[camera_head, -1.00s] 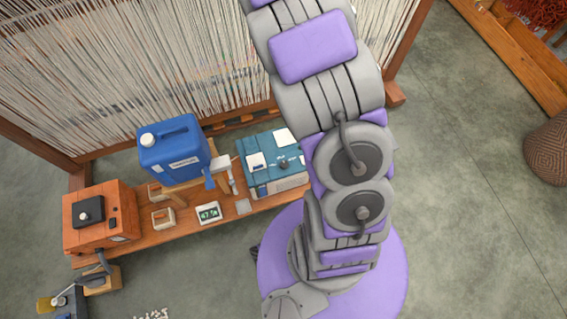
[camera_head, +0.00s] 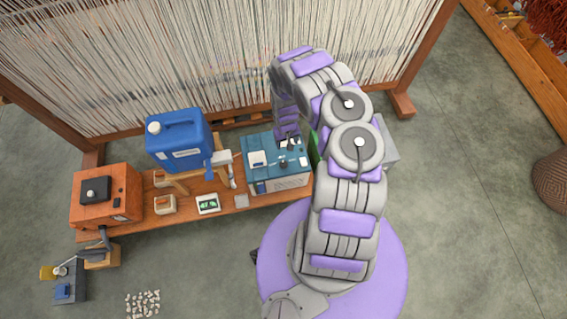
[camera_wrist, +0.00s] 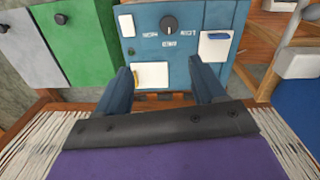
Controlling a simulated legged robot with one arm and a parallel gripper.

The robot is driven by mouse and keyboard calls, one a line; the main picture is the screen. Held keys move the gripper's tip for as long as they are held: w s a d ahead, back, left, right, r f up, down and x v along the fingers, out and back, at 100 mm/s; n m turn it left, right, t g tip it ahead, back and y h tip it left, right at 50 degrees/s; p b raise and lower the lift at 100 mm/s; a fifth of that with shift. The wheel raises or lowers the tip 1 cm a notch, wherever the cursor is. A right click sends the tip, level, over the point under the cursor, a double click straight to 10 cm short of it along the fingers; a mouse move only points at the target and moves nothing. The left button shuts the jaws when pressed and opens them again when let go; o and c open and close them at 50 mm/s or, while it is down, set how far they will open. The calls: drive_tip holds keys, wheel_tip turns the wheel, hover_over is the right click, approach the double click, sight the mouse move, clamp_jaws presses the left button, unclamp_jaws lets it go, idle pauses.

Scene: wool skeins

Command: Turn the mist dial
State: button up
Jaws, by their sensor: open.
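A teal box (camera_head: 287,181) stands at the right of the low wooden bench in the head view. A black round dial (camera_wrist: 169,23) with a light mark sits on its top, with white lettering beside it too small to read surely; it also shows in the head view (camera_head: 283,163). My gripper (camera_wrist: 160,68) is open and empty, its two dark blue fingers apart over the near edge of the teal box. The dial lies beyond the fingertips, between their lines, and apart from them. In the head view my arm bends down over the box's far side.
White cards lie on the teal box near the dial. A blue canister (camera_head: 178,140) stands on a wooden stand to the left. An orange box (camera_head: 106,197) with a black knob is farther left. A green box (camera_wrist: 75,40) and a grey box (camera_wrist: 28,45) stand beside the teal box.

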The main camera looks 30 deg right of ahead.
sight(284, 164)
drive_tip(key=f+b, duration=0.2)
drive_tip(key=f, duration=0.4)
drive_tip(key=a+f+b, duration=0.1)
drive_tip(key=f+b, duration=0.2)
drive_tip(key=f, duration=0.3)
drive_tip(key=f+b, duration=0.3)
drive_tip(key=f, duration=0.4)
drive_tip(key=shift+a, duration=0.3)
drive_tip(key=shift+s, duration=0.1)
drive_tip(key=c, duration=1)
drive_tip(key=shift+c, duration=0.2)
